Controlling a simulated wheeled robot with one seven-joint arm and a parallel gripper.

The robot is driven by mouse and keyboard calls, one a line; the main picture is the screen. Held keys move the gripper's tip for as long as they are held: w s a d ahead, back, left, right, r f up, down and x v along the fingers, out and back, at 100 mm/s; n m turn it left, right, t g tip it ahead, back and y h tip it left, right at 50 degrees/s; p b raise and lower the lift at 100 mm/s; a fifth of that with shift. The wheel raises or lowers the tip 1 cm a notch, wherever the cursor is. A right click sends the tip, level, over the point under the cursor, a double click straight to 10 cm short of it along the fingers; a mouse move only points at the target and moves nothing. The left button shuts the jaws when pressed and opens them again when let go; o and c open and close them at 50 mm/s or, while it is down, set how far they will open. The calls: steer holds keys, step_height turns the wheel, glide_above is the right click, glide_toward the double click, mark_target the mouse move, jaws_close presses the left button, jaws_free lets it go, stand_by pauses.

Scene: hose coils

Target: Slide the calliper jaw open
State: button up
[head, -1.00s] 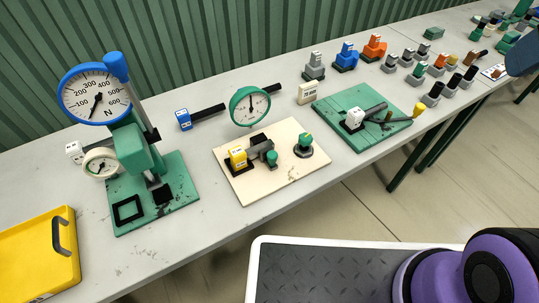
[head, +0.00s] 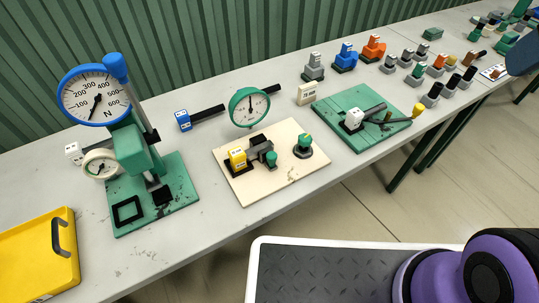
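No part is plainly marked as the calliper. One likely candidate is a blue block with a white display (head: 183,120) on a black bar (head: 208,111), lying on the bench behind the cream board. Another candidate is a white block with a display (head: 354,119) beside a dark bar (head: 376,109) on the green board (head: 345,138). I cannot make out a jaw on either. My gripper is not in view; only purple links of my arm show at the bottom right.
The grey bench (head: 80,211) carries a green press with a blue-rimmed dial (head: 95,95), a yellow tray (head: 30,262), a cream board (head: 285,187) with small fixtures, and several coloured blocks at the right. A dark-topped, white-edged surface (head: 330,275) lies at the bottom.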

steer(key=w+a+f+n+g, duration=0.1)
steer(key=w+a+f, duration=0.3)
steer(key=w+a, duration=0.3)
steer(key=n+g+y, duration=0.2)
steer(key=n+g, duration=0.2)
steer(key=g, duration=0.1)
glide_toward(272, 154)
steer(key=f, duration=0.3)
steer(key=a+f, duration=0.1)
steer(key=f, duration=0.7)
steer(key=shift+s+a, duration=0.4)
